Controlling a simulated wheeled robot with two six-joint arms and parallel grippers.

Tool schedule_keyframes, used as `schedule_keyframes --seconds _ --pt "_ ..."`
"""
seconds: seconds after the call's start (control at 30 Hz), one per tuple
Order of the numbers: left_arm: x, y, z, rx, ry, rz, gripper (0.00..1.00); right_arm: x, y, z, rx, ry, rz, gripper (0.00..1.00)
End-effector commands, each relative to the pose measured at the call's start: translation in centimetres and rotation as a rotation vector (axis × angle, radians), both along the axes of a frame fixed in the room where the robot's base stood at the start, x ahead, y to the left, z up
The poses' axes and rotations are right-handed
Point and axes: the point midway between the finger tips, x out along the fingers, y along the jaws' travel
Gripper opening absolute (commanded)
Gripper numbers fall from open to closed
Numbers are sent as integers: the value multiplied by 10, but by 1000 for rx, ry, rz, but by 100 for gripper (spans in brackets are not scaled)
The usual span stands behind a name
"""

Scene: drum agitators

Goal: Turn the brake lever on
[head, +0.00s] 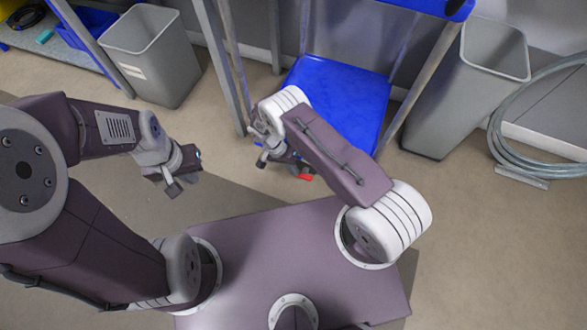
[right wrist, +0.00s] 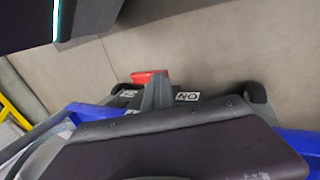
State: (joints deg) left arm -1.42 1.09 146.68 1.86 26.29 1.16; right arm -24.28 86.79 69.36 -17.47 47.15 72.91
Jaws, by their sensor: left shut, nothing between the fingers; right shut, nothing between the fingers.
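A red brake lever (right wrist: 150,76) shows in the right wrist view, just beyond my right gripper's fingertips. Beside it is a dark plate with a white ON label (right wrist: 187,96), seen upside down. In the head view only a small red part (head: 305,177) of the lever shows, low by the front of the blue cart (head: 345,115). My right gripper (head: 298,168) is shut and empty close to the lever; it also shows in the right wrist view (right wrist: 158,92). Whether it touches the lever I cannot tell. My left gripper (head: 175,187) is shut and empty over the floor, left of the cart.
A grey bin (head: 150,60) stands at the back left beside a low shelf (head: 75,70). Another grey bin (head: 465,95) stands right of the cart, with a coiled hose (head: 510,125) beyond it.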

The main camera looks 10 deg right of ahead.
Motion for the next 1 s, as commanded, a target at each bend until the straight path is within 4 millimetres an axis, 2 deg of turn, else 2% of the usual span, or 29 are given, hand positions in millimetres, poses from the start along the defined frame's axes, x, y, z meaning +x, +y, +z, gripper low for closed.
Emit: schedule_keyframes --seconds 0.03,0.57,0.67,0.9,1.0 --pt "0 0 -3 0 0 0 0 4 6 -8 21 -19 1 0" --pt "0 0 -3 0 0 0 0 3 7 -7 19 -16 0 0" --pt "0 0 8 0 0 0 0 6 11 8 19 -18 1 0" --pt "0 0 38 0 0 0 0 18 28 62 12 -18 2 0" --pt "0 0 44 0 0 0 0 21 33 75 9 -17 2 0"
